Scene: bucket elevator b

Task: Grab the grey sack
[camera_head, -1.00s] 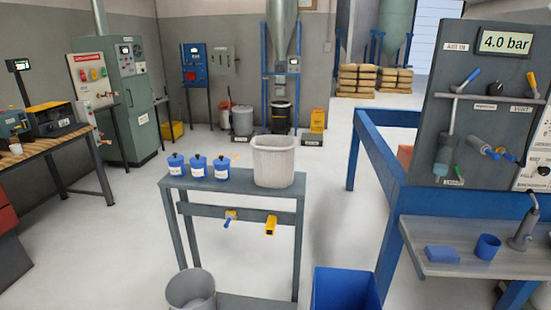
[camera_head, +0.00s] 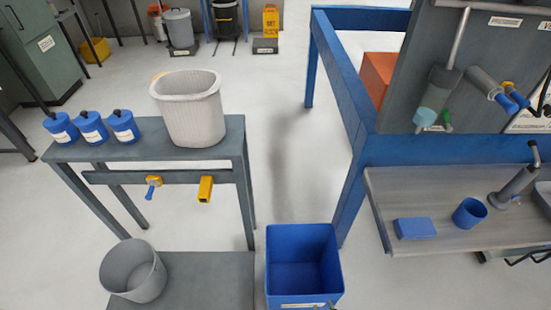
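A pale grey, ribbed, open-topped container (camera_head: 190,115) stands upright on the right part of a grey bench (camera_head: 150,150). It may be the grey sack, but it looks more like a bin, and I cannot tell for certain. No other clear grey sack shows in this view. A smaller grey bucket (camera_head: 133,272) stands on the low shelf (camera_head: 205,280) below the bench. My gripper is not in view.
Several blue lidded pots (camera_head: 92,128) stand left of the pale container. A blue open bin (camera_head: 303,262) is on the floor at the right of the bench. A blue frame (camera_head: 345,90) and side table (camera_head: 455,220) are at the right. Floor between bench and frame is clear.

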